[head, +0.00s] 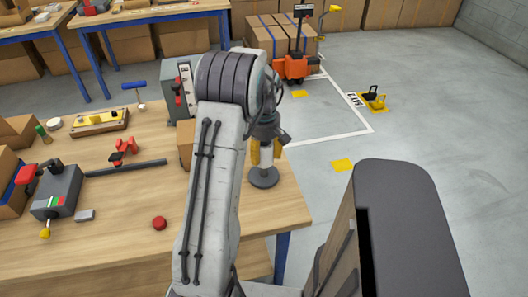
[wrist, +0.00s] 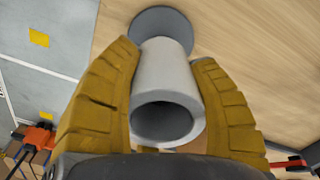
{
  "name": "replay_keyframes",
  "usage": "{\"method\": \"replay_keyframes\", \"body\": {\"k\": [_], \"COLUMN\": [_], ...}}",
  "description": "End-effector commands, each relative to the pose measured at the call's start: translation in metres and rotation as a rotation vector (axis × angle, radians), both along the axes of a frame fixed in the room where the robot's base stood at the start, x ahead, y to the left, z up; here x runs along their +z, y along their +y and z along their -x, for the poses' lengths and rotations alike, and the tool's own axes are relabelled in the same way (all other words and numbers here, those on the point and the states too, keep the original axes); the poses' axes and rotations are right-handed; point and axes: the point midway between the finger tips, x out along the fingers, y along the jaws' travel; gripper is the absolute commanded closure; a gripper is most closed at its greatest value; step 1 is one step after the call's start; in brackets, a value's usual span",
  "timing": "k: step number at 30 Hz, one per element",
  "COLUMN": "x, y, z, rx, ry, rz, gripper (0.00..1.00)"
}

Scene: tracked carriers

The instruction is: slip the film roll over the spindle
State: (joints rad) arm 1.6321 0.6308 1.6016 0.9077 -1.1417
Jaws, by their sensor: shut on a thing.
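The film roll (wrist: 166,70) is a pale grey hollow cylinder. In the wrist view it stands between the two yellow fingers of my gripper (wrist: 163,62), which is shut on it. Its open near end shows a dark bore with no post visible inside. The spindle's round dark grey base (wrist: 158,20) shows beyond the roll's far end. In the head view the roll (head: 266,158) is upright, directly above the spindle (head: 263,178) near the table's right edge. My gripper (head: 266,149) is partly hidden by my arm. I cannot tell how far the post is inside the roll.
A cardboard box (head: 185,152) and a grey machine (head: 178,88) stand left of and behind the spindle, partly behind my arm. A red button (head: 159,223) and a grey device (head: 57,193) lie further left on the wooden table (head: 115,235). Open floor lies to the right.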

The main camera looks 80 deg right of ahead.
Motion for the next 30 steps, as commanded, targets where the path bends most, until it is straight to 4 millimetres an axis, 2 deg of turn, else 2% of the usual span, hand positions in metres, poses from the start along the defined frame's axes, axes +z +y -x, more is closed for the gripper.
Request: {"method": "replay_keyframes", "body": {"k": [14, 15, 23, 28, 30], "x": [-0.0049, -0.0048, -0.0049, -0.0049, -0.0052], "y": [0.0, 0.0, 0.0, 0.0001, 0.0002], "z": [0.0, 0.0, 0.0, 0.0, 0.0], "rx": [0.0, 0.0, 0.0, 0.0, 0.0], "ry": [0.0, 0.0, 0.0, 0.0, 0.0], "rz": [0.0, 0.0, 0.0, 0.0, -0.001], "gripper": [0.8, 0.41, 0.18, 0.16, 0.1]}}
